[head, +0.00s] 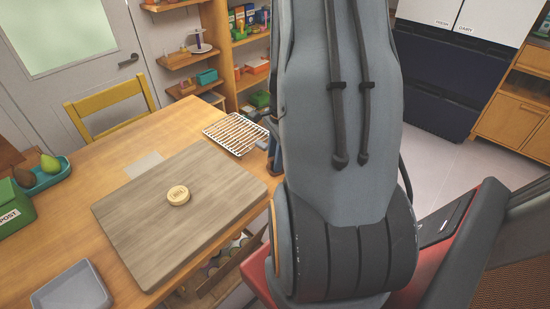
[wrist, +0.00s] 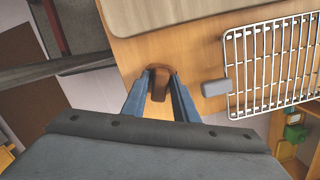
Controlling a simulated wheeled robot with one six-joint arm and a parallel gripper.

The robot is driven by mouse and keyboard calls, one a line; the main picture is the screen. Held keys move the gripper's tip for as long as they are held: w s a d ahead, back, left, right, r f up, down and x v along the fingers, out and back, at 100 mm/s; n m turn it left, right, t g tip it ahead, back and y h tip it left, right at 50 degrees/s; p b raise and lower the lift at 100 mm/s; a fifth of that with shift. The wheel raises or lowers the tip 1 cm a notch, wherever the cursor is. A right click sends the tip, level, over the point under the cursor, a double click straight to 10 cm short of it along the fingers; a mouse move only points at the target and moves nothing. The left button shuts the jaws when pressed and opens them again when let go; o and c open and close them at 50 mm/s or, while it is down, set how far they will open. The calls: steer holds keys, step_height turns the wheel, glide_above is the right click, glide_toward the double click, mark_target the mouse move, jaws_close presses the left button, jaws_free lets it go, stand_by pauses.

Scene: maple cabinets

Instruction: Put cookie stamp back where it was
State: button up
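In the wrist view, my gripper (wrist: 161,78) has its two blue fingers closed on either side of a brown wooden piece (wrist: 159,88), which looks like the cookie stamp. It is held over the edge of the wooden table. In the head view my arm hides most of the gripper and the held piece. A pale round disc with lettering (head: 178,195) lies on the wooden board (head: 140,225); I cannot tell whether it is a cookie. A pale flat rectangle (head: 143,165) lies on the table behind the board.
A wire rack (head: 235,133) lies beyond the board's right corner, with a small grey block (wrist: 215,88) beside it. A grey tray (head: 72,290), a green box (head: 14,208) and a teal fruit tray (head: 48,181) stand left. A yellow chair (head: 108,95) is behind the table.

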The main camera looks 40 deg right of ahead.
steer(key=shift+o, duration=0.7)
steer(key=shift+d+r, duration=0.1)
steer(key=shift+r, duration=0.55)
step_height(320, 180, up, 11)
steer(key=d+b, duration=0.1)
steer(key=s+a+n+h, duration=0.1)
steer(key=s+a+n, duration=0.1)
steer(key=a+n, duration=1.9)
steer(key=a, duration=0.4)
steer(key=shift+s+a+n, duration=0.25)
steer(key=shift+s+n, duration=0.05)
